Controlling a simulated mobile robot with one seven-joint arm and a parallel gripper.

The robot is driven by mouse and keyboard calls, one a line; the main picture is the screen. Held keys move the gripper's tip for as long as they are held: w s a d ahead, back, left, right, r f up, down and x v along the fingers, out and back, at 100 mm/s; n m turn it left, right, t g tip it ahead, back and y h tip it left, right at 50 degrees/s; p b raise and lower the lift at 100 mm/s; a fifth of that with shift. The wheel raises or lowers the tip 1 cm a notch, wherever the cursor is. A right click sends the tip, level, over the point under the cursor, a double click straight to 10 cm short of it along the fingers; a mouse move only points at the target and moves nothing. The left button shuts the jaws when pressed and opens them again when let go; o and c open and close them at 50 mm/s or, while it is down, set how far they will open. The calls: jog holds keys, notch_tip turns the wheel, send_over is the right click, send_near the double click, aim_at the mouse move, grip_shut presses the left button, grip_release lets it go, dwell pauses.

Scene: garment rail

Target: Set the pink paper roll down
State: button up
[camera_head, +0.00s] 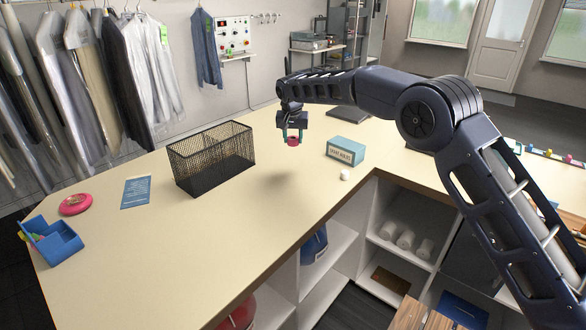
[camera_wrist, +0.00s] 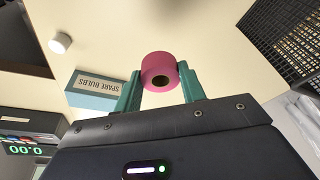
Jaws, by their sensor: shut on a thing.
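The pink paper roll (camera_wrist: 159,68) is a short cylinder with a dark hole in its end. It sits between the teal fingers of my gripper (camera_wrist: 158,84), which is shut on it. In the head view, the pink roll (camera_head: 293,141) hangs below my gripper (camera_head: 292,134), held above the cream counter (camera_head: 290,190). A shadow lies on the counter below, and the roll looks clear of the surface.
A black wire mesh basket (camera_head: 212,157) stands left of my gripper. A teal SPARE BULBS box (camera_head: 345,151) and a small white cylinder (camera_head: 345,175) stand to the right. A blue card (camera_head: 136,192), a red round object (camera_head: 75,204) and a blue organizer (camera_head: 52,243) lie farther left.

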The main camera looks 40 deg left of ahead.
aim_at(293, 172)
notch_tip(293, 172, down, 13)
jog(key=shift+f, duration=0.1)
dwell(0.5)
jog(key=shift+f, duration=0.1)
jog(key=o, duration=1)
jog(key=shift+c, duration=0.2)
